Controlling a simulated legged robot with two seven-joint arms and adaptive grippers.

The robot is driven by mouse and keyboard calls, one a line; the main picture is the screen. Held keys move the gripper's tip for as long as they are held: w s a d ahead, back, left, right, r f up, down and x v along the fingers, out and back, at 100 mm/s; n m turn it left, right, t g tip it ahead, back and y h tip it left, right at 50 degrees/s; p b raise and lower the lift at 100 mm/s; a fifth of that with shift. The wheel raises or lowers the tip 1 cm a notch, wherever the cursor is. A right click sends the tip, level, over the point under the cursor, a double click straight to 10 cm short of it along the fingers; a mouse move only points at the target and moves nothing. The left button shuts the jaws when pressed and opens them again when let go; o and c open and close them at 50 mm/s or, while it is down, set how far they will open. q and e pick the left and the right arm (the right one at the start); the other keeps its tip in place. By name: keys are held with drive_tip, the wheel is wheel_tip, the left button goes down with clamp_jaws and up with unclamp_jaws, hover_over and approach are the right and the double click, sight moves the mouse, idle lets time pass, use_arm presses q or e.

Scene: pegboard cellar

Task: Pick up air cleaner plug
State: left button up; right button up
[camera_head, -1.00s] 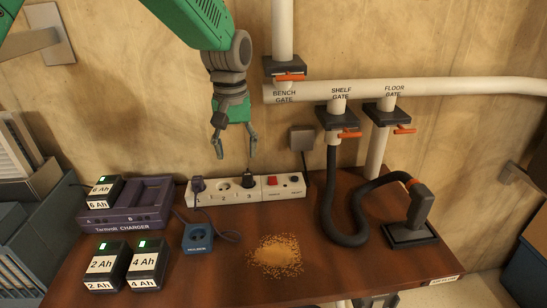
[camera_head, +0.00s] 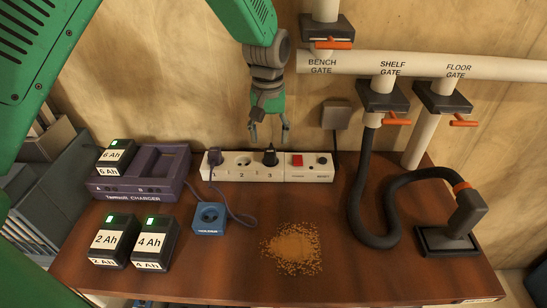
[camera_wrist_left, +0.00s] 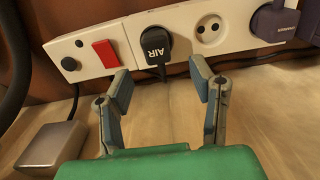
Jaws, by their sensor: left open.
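The air cleaner plug is black, marked "AIR" in the left wrist view (camera_wrist_left: 156,44), and sits in a socket of the white power strip (camera_wrist_left: 190,25). In the head view the plug (camera_head: 270,156) is in the socket numbered 3 of the strip (camera_head: 222,174). My left gripper (camera_head: 268,138) is open and empty, just above and behind the plug in the picture. In the left wrist view its two fingers (camera_wrist_left: 160,85) are spread wide, with the plug beyond and between them, apart from both. My right gripper is not in view.
A red switch (camera_head: 297,160) is at the strip's right. A black hose (camera_head: 362,195), sawdust (camera_head: 292,248) and a charger (camera_head: 140,180) with batteries share the table.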

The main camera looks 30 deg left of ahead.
sight(268, 149)
use_arm(q)
drive_tip(key=f, duration=0.1)
drive_tip(key=a+f, duration=0.1)
drive_tip(key=f, duration=0.2)
drive_tip(key=shift+a, duration=0.3)
drive_tip(key=d, duration=0.1)
drive_tip(key=d+f, duration=0.1)
drive_tip(key=shift+w+d, duration=0.1)
drive_tip(key=shift+d, duration=0.3)
drive_tip(key=shift+d+r, duration=0.1)
drive_tip(key=shift+d, duration=0.05)
drive_tip(key=shift+r, duration=0.1)
drive_tip(key=c, duration=0.3)
drive_tip(key=shift+a, duration=0.35)
drive_tip(key=c, duration=0.8)
drive_tip(key=shift+a, duration=0.75)
clamp_jaws()
drive_tip(key=shift+d, duration=0.1)
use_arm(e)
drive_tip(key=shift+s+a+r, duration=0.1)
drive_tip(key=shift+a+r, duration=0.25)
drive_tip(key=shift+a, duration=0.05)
